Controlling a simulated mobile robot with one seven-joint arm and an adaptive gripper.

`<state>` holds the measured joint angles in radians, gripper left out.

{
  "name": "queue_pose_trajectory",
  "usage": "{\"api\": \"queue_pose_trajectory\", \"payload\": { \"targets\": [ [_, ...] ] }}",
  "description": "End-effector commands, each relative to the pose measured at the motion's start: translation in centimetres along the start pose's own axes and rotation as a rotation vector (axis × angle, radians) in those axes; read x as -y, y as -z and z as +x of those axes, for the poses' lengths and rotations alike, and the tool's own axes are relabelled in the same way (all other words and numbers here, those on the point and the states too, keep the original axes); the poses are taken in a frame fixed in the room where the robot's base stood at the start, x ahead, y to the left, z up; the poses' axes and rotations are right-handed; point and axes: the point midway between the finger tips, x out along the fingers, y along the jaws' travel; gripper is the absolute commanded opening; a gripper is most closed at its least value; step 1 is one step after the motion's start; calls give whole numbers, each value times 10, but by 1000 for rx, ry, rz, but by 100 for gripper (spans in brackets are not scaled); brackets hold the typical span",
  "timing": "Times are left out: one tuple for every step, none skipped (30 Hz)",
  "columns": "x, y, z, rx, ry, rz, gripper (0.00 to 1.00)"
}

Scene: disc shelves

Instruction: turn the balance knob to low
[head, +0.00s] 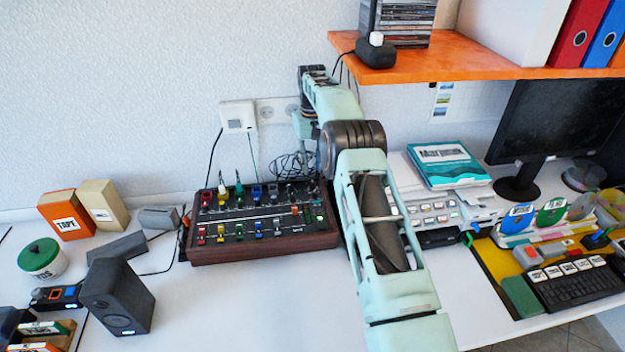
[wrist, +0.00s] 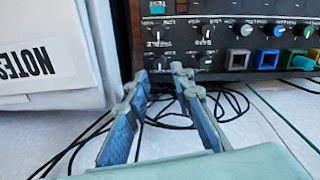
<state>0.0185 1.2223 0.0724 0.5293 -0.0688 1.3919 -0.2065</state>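The mixer (head: 262,225) is a dark console with a wooden rim, several coloured knobs and sliders, standing on the white desk left of my arm. In the wrist view its panel (wrist: 230,48) fills the top right, with lettering upside down. Two dark knobs there, a left one (wrist: 158,63) and a right one (wrist: 205,61), sit beside small labels. I cannot read any label as balance. My gripper (wrist: 160,75) is open and empty, its blue-grey fingers apart, near the mixer's edge and touching no knob. In the head view the fingers cannot be made out clearly around my arm's far end.
Loose black cables (wrist: 230,103) lie beneath the fingers. A white item marked NOTES (wrist: 45,60) stands close on the left in the wrist view. An orange shelf (head: 450,68) overhangs on the right. A speaker (head: 117,297) stands front left; the desk before the mixer is clear.

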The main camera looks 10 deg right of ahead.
Motion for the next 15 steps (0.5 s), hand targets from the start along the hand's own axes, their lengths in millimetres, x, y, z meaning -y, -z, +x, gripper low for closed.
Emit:
{"api": "queue_pose_trajectory", "payload": {
  "targets": [
    [0,-1,11,3,1,0,22],
    [0,-1,16,3,1,0,22],
    [0,-1,23,3,1,0,22],
    [0,-1,28,2,1,0,22],
    [0,-1,33,3,1,1,22],
    [0,-1,39,2,1,1,22],
    [0,0,42,1,1,1,22],
    [0,0,46,1,0,1,22],
    [0,0,49,1,0,1,22],
    [0,0,52,1,0,1,22],
    [0,0,54,0,0,1,22],
    [0,0,56,0,0,1,22],
    [0,0,57,-1,0,1,22],
    [0,0,58,-1,0,1,22],
    [0,0,59,-1,0,1,22]
  ]
}}
